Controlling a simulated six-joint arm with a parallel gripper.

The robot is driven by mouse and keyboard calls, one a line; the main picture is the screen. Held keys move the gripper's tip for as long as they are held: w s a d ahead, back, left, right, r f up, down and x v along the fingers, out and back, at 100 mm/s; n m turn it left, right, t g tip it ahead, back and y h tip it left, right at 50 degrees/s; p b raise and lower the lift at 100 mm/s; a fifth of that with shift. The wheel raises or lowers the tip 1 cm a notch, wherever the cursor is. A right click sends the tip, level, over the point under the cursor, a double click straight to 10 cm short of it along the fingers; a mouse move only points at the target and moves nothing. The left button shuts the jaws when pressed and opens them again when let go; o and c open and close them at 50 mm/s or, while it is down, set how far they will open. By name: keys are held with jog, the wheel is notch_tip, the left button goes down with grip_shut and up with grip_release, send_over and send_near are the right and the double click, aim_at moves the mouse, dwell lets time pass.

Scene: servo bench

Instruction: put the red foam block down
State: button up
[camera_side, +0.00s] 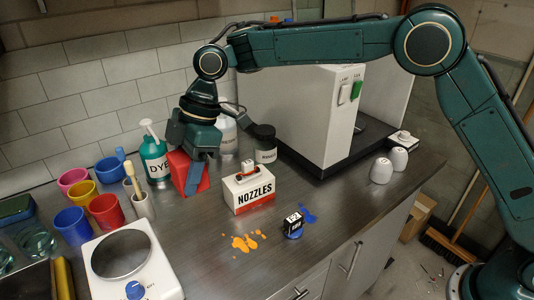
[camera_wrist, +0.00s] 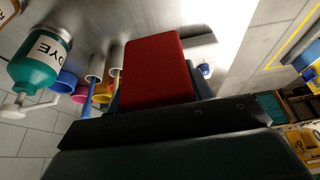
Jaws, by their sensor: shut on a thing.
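The red foam block (camera_side: 178,171) is held in my gripper (camera_side: 188,166), with a teal finger across its near face in the side view. It fills the middle of the wrist view (camera_wrist: 157,70), between the dark jaws. The block looks upright or slightly tilted. It is low over the grey bench (camera_side: 205,235), and I cannot tell whether its lower edge touches the top. Part of the block is hidden by the finger.
A teal DYE pump bottle (camera_side: 154,160) stands just left of the block. A NOZZLES box (camera_side: 249,190) stands to the right, with a dark-lidded jar (camera_side: 264,143) behind it. Coloured cups (camera_side: 106,210) and a white hotplate-like device (camera_side: 133,270) are at left. Bench in front is mostly clear, with orange splashes (camera_side: 245,242).

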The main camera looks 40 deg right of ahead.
jog(key=shift+f, duration=6.55)
jog(key=shift+f, duration=0.1)
jog(key=o, duration=1)
jog(key=shift+c, duration=0.2)
jog(key=v, duration=1.2)
jog(key=shift+d, duration=0.1)
